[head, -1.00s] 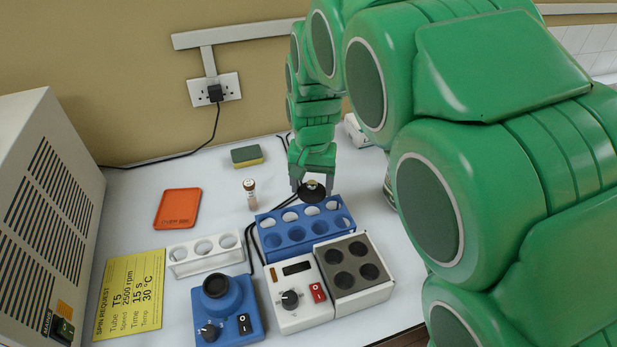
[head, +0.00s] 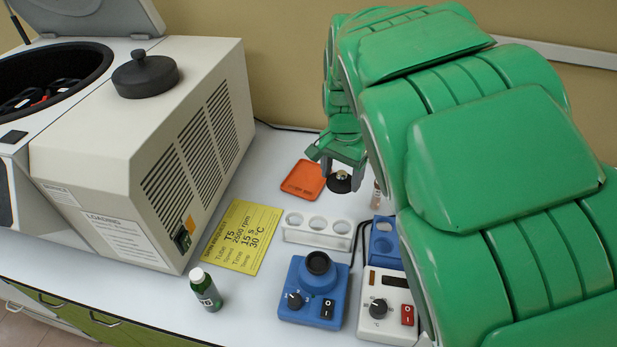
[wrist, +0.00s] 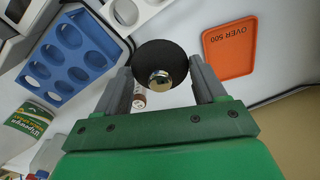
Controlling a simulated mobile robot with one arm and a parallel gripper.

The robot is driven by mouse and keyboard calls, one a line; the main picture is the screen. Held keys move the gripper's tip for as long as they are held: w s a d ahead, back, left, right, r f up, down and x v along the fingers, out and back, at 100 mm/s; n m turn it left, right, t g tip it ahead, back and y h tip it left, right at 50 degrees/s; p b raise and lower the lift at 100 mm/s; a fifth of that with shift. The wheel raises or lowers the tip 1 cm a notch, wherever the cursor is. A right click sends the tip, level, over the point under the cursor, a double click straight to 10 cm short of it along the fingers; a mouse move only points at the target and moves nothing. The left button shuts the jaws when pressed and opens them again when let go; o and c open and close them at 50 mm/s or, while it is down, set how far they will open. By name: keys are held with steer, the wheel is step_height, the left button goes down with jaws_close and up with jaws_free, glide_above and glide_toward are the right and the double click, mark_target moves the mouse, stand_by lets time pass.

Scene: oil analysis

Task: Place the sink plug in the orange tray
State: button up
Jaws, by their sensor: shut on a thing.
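The sink plug (head: 341,182) is a black disc with a shiny metal knob. My gripper (head: 339,172) is shut on it and holds it above the counter, just right of the orange tray. In the wrist view the plug (wrist: 160,68) sits between the two grey fingers of my gripper (wrist: 163,85). The orange tray (head: 302,180) is a flat, empty square on the counter; in the wrist view the tray (wrist: 230,47) is marked "OVER 500" and lies to the right of the plug, apart from it.
A white tube rack (head: 318,232), blue mixer (head: 312,290) and yellow note (head: 243,236) lie nearer the front. A large centrifuge (head: 140,150) stands left, with a green bottle (head: 205,289) before it. A brown-capped vial (wrist: 139,99) shows partly behind the plug.

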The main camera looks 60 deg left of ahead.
steer(key=s+a, duration=0.3)
steer(key=s, duration=0.1)
glide_above(307, 179)
steer(key=shift+s+d+f, duration=0.1)
steer(key=shift+d+f, duration=0.05)
steer(key=shift+f, duration=2.3)
steer(key=shift+s+d+f, duration=0.1)
steer(key=shift+f, duration=2.35)
steer(key=shift+f, duration=0.1)
steer(key=shift+w+a+f, duration=0.1)
steer(key=shift+a, duration=0.05)
steer(key=shift+f, duration=1.5)
steer(key=shift+f, duration=0.1)
